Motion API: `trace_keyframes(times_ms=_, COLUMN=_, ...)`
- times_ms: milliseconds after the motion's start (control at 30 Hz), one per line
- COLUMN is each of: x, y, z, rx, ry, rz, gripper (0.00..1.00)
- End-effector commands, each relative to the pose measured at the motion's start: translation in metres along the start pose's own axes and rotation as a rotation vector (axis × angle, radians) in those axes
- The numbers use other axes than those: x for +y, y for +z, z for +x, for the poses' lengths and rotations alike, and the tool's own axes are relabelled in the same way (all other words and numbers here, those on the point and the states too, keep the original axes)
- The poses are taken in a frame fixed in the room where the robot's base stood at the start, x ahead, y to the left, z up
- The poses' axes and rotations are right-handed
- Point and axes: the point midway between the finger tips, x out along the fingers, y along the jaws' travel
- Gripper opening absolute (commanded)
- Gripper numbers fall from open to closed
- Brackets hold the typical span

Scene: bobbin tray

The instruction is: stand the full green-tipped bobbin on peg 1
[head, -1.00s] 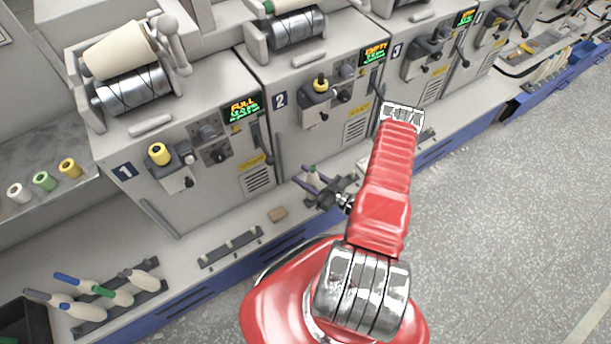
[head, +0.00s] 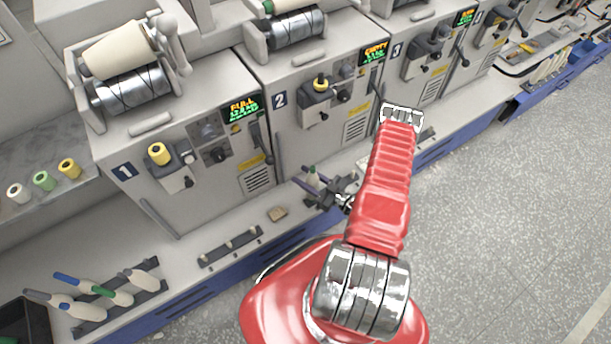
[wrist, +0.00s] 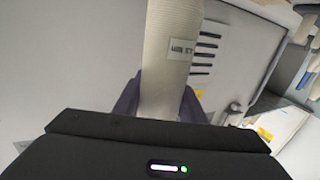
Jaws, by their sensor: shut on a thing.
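My gripper (head: 314,182) has purple fingers and is in front of the machine marked 2, just above the ledge. A dark rail with several short pegs (head: 230,247) lies on the ledge to the left of my gripper, below machine 1. I cannot read any peg number.
A dark rack (head: 92,326) at lower left holds several lying bobbins with blue, green and plain tips. Machine fronts with levers stand close behind. Open floor (head: 500,200) is at the right.

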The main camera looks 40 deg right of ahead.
Motion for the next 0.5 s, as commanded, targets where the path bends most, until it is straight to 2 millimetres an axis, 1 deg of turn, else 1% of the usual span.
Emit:
trace_keyframes(times_ms=400, x=0.0003, y=0.0058, z=-0.0001, rx=0.0, ry=0.0, rz=0.0, gripper=0.12)
trace_keyframes(times_ms=433, x=0.0004, y=0.0056, z=-0.0001, rx=0.0, ry=0.0, rz=0.0, gripper=0.38)
trace_keyframes(times_ms=500, x=0.0005, y=0.0056, z=-0.0001, rx=0.0, ry=0.001, rz=0.0, gripper=0.43)
